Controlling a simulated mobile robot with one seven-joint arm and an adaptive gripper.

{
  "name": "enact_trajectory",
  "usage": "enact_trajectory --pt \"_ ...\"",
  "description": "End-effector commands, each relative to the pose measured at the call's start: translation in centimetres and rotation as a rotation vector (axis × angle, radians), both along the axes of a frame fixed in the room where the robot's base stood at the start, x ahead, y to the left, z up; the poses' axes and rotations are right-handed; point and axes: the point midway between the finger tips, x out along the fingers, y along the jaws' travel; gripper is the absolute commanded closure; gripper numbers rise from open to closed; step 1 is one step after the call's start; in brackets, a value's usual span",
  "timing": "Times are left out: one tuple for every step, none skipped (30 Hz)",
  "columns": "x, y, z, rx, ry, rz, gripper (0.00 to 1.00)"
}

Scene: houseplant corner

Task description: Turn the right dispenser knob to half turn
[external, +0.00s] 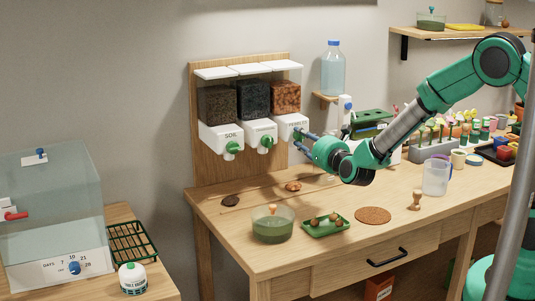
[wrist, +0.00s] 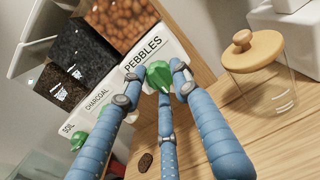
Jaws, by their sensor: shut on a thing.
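The right dispenser is the pebbles one, with a clear bin of orange-brown pebbles (external: 286,97) above a white front (wrist: 142,62). Its green knob (wrist: 159,76) shows in the wrist view between the blue fingers of my gripper (wrist: 157,85). My gripper (external: 303,141) is shut on that knob, with fingertips around its sides. In the external view the fingers hide the knob. The knob's exact turn angle is hard to read.
The soil knob (external: 233,147) and charcoal knob (external: 265,142) sit to the left on the same rack. A glass jar with a wooden lid (wrist: 258,75) stands close on the right in the wrist view. A bowl (external: 273,226) and green tray (external: 325,224) are on the table below.

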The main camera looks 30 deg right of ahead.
Motion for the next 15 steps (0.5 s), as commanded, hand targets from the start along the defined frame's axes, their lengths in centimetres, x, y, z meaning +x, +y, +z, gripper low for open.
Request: enact_trajectory --pt "-0.25 -0.19 -1.12 0.002 0.016 -0.001 0.96" --pt "-0.26 -0.18 -1.14 0.005 0.016 -0.001 0.96" --pt "-0.27 -0.17 -1.17 0.008 0.017 -0.001 0.96" --pt "-0.28 -0.17 -1.19 0.009 0.017 -0.001 0.96" --pt "-0.28 -0.16 -1.22 0.010 0.017 -0.001 0.96" --pt "-0.29 -0.15 -1.24 0.010 0.018 0.000 0.96" --pt "-0.30 -0.15 -1.27 0.010 0.018 0.000 0.96" --pt "-0.31 -0.14 -1.29 0.010 0.018 0.000 0.96" --pt "-0.32 -0.15 -1.32 0.009 0.019 0.000 0.96" --pt "-0.32 -0.14 -1.34 0.009 0.019 0.000 0.96" --pt "-0.33 -0.14 -1.37 0.009 0.019 0.000 0.96" --pt "-0.34 -0.13 -1.39 0.009 0.020 0.001 0.96" --pt "-0.35 -0.13 -1.41 0.008 0.020 0.001 0.96" --pt "-0.35 -0.12 -1.43 0.008 0.020 0.001 0.66" --pt "-0.35 -0.12 -1.44 0.008 0.020 0.001 0.58"
